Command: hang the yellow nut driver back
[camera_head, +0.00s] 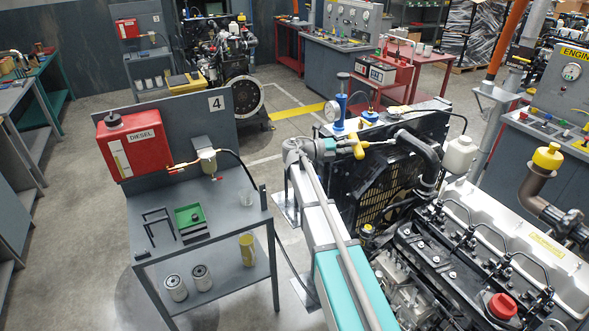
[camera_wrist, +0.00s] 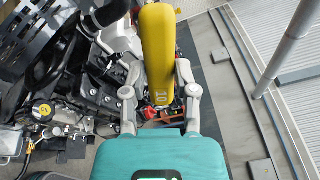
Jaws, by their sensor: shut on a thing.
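The yellow nut driver (camera_wrist: 158,45) is between the two grey fingers of my gripper (camera_wrist: 160,78) in the wrist view, its thick yellow body running up past the fingertips. In the head view my gripper (camera_head: 338,147) is near the top of the radiator. The yellow nut driver (camera_head: 358,146) shows at its tip, clear of the table on the left. My gripper is shut on it.
A black engine (camera_head: 440,265) with a radiator (camera_head: 385,185) fills the right.

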